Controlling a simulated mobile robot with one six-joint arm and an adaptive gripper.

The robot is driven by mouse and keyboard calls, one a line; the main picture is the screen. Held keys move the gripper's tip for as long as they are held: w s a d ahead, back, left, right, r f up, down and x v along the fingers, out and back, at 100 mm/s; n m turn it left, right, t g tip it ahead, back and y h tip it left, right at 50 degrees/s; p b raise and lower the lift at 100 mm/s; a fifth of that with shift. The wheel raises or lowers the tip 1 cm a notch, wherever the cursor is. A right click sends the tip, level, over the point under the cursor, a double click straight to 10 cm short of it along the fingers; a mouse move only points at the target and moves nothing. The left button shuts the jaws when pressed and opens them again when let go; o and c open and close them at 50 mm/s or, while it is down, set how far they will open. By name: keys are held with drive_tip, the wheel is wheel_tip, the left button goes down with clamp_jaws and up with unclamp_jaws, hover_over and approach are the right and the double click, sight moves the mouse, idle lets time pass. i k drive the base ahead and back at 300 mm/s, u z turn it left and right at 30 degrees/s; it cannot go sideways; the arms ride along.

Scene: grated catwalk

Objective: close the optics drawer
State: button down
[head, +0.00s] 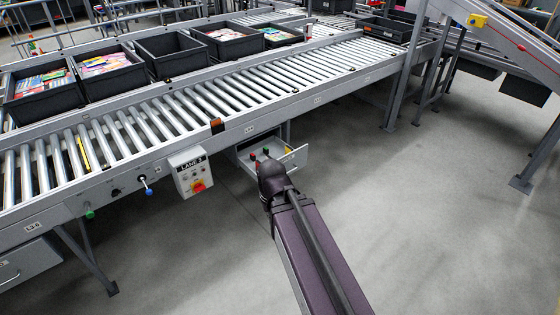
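A pale grey drawer (297,159) stands pulled open below the conveyor's near side rail, in the middle of the head view. Small red and green items lie inside it, and a small yellow mark shows near its front. No name on it can be read, so I cannot confirm that it is the optics drawer. The dark end of my arm, with my gripper (270,168), is in front of the drawer and covers part of it. The fingers cannot be made out, and I cannot tell whether they touch the drawer.
A roller conveyor (190,104) runs above the drawer, with black totes (113,72) behind it. A "LANE 3" control box (190,173) hangs left of the drawer. Another drawer (25,264) is at lower left. The floor (430,210) to the right is clear.

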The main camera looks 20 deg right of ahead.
sight(293, 161)
drive_tip(key=z, duration=0.05)
drive_tip(key=i, duration=1)
drive_tip(key=u, duration=0.05)
